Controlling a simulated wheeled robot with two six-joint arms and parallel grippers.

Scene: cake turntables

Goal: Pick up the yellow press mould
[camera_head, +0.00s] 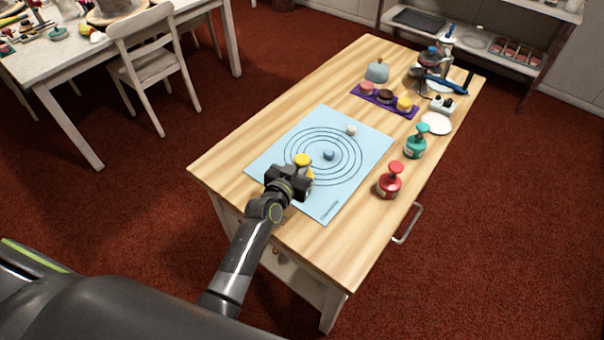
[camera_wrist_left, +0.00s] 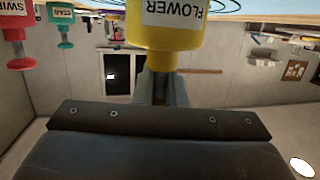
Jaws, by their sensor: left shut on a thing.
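The yellow press mould (camera_head: 302,160) is at my left gripper (camera_head: 293,176), over the front left part of the blue mat (camera_head: 333,200). In the left wrist view the yellow mould (camera_wrist_left: 166,38), labelled FLOWER, appears upside down, and my left gripper (camera_wrist_left: 163,88) is shut on its narrow part. The gripper hides much of the mould in the head view. I cannot tell whether the mould touches the mat. My right gripper is not in view.
A red press mould (camera_head: 390,182) and a green press mould (camera_head: 415,143) stand right of the mat. A small blue piece (camera_head: 328,155) and a pale piece (camera_head: 351,130) lie on the mat. A purple tray (camera_head: 400,109) with cakes stands behind. The table's front right is clear.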

